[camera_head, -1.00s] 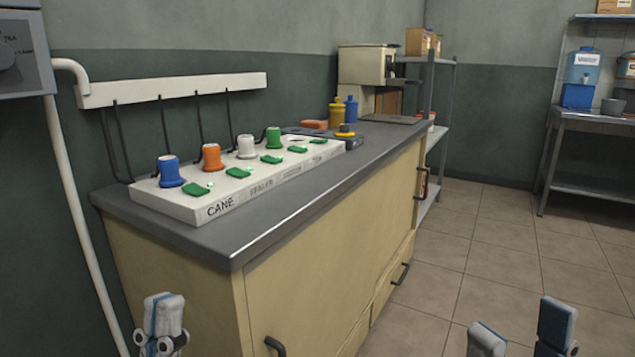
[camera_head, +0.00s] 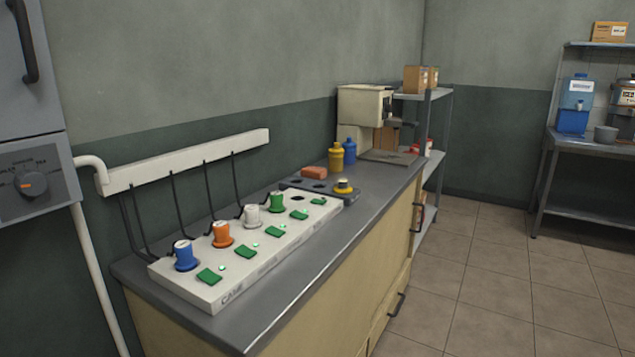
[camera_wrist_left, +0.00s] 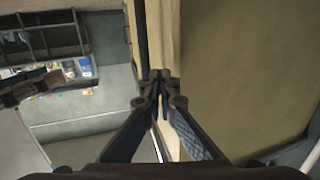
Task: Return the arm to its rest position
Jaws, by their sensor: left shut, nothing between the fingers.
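My left gripper (camera_wrist_left: 162,88) shows in the left wrist view with its fingertips together and nothing between them. It hangs beside a tan panel (camera_wrist_left: 240,60), with open space and a grey floor to its left. I cannot tell whether it touches the panel. Neither gripper shows in the head view now. The white station block (camera_head: 240,262) marked CANE lies on the grey counter (camera_head: 300,285) and carries blue, orange, white and green plugs with green tabs in front.
The tan cabinet (camera_head: 345,310) under the counter has dark handles. A cream press machine (camera_head: 362,106) stands at the counter's far end. A grey control box (camera_head: 38,195) is on the left wall. Tiled floor (camera_head: 480,280) is clear on the right.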

